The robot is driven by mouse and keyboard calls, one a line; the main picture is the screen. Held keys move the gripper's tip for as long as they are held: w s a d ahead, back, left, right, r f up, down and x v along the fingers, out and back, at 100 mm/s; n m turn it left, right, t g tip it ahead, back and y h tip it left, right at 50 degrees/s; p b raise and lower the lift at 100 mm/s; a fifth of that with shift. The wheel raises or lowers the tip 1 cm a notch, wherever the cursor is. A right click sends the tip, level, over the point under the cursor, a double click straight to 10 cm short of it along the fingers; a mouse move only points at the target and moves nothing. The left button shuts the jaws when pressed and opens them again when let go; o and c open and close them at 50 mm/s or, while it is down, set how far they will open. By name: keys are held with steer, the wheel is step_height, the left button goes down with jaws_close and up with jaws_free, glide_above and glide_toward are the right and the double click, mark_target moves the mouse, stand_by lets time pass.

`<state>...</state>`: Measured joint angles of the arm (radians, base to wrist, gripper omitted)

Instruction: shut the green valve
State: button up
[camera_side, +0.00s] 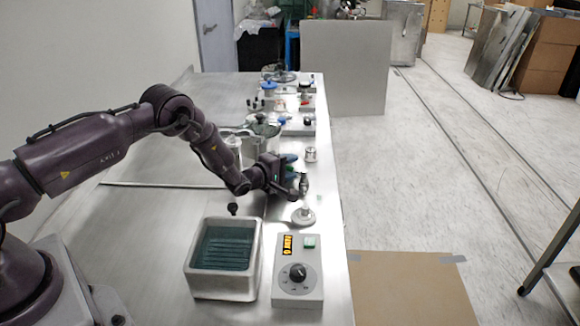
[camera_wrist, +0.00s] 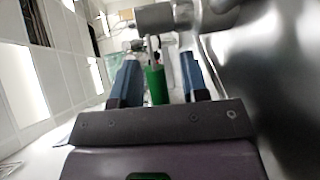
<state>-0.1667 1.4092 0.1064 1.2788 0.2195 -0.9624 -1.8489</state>
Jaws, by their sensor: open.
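My gripper (camera_side: 294,190) reaches out over the right part of the steel bench, beside a metal post fitting with a round base. In the wrist view my gripper (camera_wrist: 158,72) is open, with its two blue-grey fingers apart. A green handle (camera_wrist: 156,86), which looks like the green valve's, shows between the fingers. I cannot tell whether either finger touches it. Metal pipework (camera_wrist: 167,16) shows beyond the fingertips. In the side view the green handle cannot be made out clearly at my gripper.
A square metal bath (camera_side: 251,270) with dark liquid and a grey control box (camera_side: 312,283) with a black knob stand at the near end of the bench (camera_side: 140,232). Glassware and several small devices line the bench beyond my gripper. The bench's left part is largely clear.

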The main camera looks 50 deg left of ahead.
steer(key=shift+w, duration=0.1)
steer(key=shift+c, duration=0.5)
jaws_close()
steer(key=shift+s+d+n+g+y, duration=0.1)
steer(key=shift+s+n+g+y, duration=0.15)
steer(key=shift+n+y, duration=0.65)
steer(key=shift+s+d+n+g+y, duration=0.15)
steer(key=shift+s+n+y, duration=0.3)
steer(key=shift+y, duration=0.65)
steer(key=shift+s+n+g+y, duration=0.2)
steer(key=shift+n+y, duration=0.65)
steer(key=shift+y, duration=0.15)
steer(key=shift+o, duration=0.5)
jaws_free()
